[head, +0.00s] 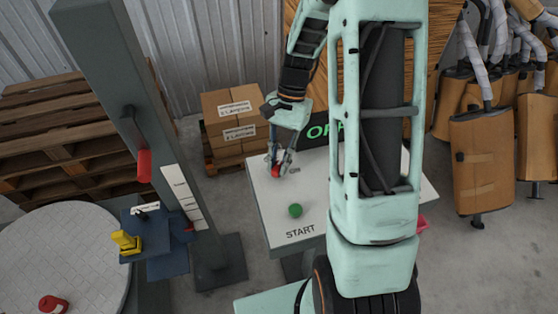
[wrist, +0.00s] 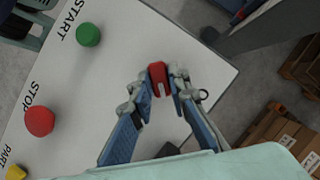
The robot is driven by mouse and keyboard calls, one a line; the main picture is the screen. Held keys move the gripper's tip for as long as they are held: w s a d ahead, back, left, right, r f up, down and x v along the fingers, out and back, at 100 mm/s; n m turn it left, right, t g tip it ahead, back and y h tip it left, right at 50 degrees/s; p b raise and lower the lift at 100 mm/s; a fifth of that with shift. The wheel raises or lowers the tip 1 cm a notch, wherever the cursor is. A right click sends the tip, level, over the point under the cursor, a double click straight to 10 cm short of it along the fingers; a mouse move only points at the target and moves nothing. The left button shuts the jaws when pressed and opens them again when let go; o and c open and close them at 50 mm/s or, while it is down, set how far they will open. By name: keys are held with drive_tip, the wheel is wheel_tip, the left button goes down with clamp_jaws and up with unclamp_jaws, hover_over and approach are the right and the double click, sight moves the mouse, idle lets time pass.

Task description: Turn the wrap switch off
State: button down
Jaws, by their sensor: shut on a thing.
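The wrap switch, a small red knob (head: 276,171), stands on the white panel (head: 262,200) beside a small printed label. In the wrist view the red switch (wrist: 157,72) sits between my two fingertips. My gripper (head: 281,164) reaches down from above and is shut on it; it also shows in the wrist view (wrist: 160,88). The fingers hide part of the knob's sides and its base. A dark sign with green letters (head: 319,131), partly hidden by my arm, stands behind the panel.
A green START button (head: 295,210) is on the panel. A red STOP button (wrist: 39,121) and a yellow control (wrist: 16,173) show in the wrist view. A grey post (head: 125,100) with a red handle (head: 144,165) stands left. Stacked boxes (head: 232,108) are behind.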

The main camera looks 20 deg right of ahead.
drive_tip(key=n, duration=0.2)
drive_tip(key=n+h, duration=0.1)
drive_tip(key=n, duration=0.1)
drive_tip(key=shift+w+a+g+h, duration=0.1)
drive_tip(key=shift+a+g+h, duration=0.05)
drive_tip(key=shift+g+h, duration=0.15)
drive_tip(key=shift+a+n+h, duration=0.1)
drive_tip(key=shift+n+h, duration=0.6)
drive_tip(key=shift+n, duration=1.2)
drive_tip(key=c, duration=1.8)
unclamp_jaws()
drive_tip(key=shift+c, duration=0.2)
drive_tip(key=v, duration=1.2)
